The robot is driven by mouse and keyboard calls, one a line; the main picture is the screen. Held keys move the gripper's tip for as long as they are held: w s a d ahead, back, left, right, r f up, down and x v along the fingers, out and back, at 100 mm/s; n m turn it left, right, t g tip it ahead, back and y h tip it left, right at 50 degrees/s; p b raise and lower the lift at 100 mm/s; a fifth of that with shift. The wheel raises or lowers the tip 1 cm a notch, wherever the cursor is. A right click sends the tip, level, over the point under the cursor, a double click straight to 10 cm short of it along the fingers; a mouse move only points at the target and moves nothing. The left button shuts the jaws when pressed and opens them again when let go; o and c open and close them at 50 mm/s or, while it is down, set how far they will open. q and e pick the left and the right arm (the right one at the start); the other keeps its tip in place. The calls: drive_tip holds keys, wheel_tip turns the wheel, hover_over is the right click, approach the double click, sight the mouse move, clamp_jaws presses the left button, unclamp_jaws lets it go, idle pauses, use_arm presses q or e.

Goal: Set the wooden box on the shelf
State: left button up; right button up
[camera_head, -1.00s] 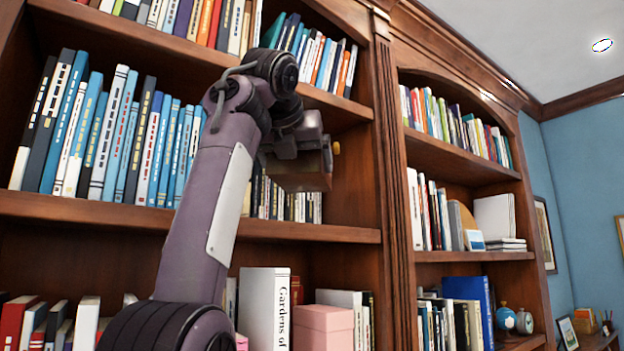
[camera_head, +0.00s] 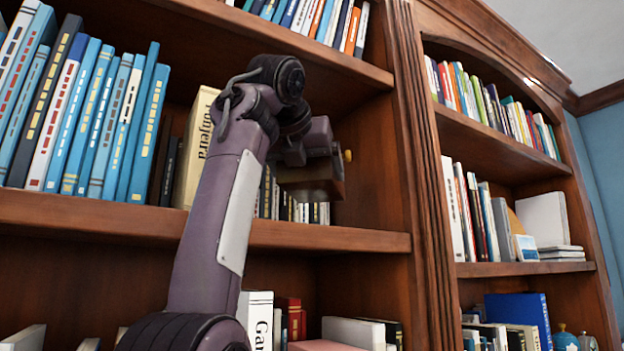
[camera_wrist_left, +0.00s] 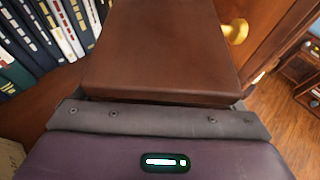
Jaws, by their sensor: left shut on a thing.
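The wooden box (camera_wrist_left: 165,45) is brown with a gold knob (camera_wrist_left: 236,31) on its side. It fills the middle of the left wrist view, tight against my gripper. In the head view the box (camera_head: 312,190) shows below my left gripper (camera_head: 312,165), partly hidden by it. My left gripper is shut on the box and holds it in front of the middle shelf (camera_head: 345,238), just right of a row of dark books. I cannot tell whether the box touches the shelf. My right gripper is not in view.
Dark books (camera_head: 290,208) stand behind and left of the box, with a cream book (camera_head: 195,150) further left. Free shelf room lies to the right, up to the bookcase's upright (camera_head: 385,170). Another shelf with books (camera_head: 325,25) is above.

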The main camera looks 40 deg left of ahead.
sight(304, 184)
use_arm(q)
drive_tip(key=shift+s+d+f, duration=0.55)
drive_tip(key=shift+s+f, duration=0.3)
drive_tip(key=shift+w+a+f, duration=0.25)
drive_tip(key=shift+w+f, duration=0.1)
drive_tip(key=shift+f, duration=0.25)
drive_tip(key=shift+w+a+f, duration=0.25)
drive_tip(key=shift+w+f, duration=0.1)
drive_tip(key=shift+f, duration=0.2)
drive_tip(key=shift+w+a+f, duration=0.1)
drive_tip(key=shift+w+f, duration=0.05)
drive_tip(key=shift+f, duration=0.8)
drive_tip(key=shift+s, duration=0.25)
drive_tip(key=shift+s+d+f, duration=0.1)
drive_tip(key=shift+s+d, duration=0.05)
drive_tip(key=shift+d, duration=0.1)
drive_tip(key=shift+a+f, duration=0.1)
drive_tip(key=shift+a, duration=0.05)
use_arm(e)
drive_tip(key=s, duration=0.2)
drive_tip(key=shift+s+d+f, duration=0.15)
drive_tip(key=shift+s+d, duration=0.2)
use_arm(q)
drive_tip(key=shift+f, duration=0.2)
drive_tip(key=shift+f+b, duration=0.1)
drive_tip(key=shift+b, duration=0.2)
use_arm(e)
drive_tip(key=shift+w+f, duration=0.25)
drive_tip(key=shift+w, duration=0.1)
